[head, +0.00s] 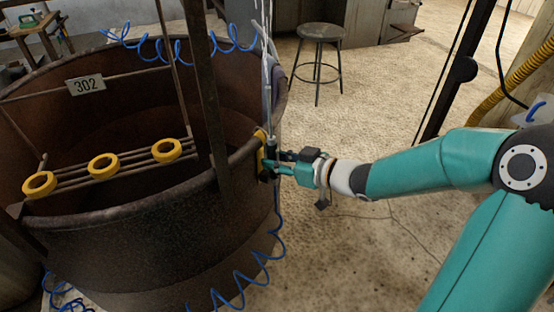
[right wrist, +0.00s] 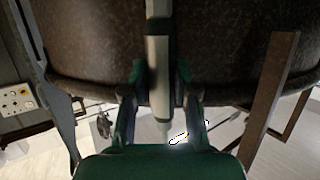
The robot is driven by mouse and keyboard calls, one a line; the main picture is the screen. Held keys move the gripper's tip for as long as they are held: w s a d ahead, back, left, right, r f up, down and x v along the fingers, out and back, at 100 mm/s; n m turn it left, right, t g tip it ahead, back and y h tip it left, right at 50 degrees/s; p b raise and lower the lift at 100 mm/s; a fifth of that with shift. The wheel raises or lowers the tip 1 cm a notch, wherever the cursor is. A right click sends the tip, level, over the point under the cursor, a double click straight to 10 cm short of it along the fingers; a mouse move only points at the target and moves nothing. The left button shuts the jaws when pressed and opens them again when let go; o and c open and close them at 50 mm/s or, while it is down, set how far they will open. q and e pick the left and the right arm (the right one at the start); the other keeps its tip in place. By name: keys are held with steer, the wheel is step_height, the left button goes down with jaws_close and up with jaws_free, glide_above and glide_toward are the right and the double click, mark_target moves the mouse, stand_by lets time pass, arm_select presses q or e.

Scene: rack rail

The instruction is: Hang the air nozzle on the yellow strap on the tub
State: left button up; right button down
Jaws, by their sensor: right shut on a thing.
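The rusty brown tub (head: 120,240) fills the left of the head view. A small yellow strap (head: 260,142) shows at its right rim, partly hidden by the nozzle and my gripper. My right gripper (head: 270,168) is at the outside of the rim, right beside the strap. It is shut on the air nozzle (head: 271,140), a slim dark and grey piece held upright. In the right wrist view the nozzle (right wrist: 158,70) stands between the two fingers (right wrist: 160,100), in front of the tub wall. I cannot tell whether it touches the strap. My left gripper is not in view.
A blue coiled hose (head: 240,290) hangs down the tub's outside, with more coils behind the far rim. Dark upright bars (head: 207,95) cross the tub. Yellow rings (head: 103,163) sit on a rack inside. A stool (head: 320,35) stands behind on open floor.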

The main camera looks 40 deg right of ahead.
steer(key=shift+f, duration=0.3)
steer(key=c, duration=0.8)
jaws_free()
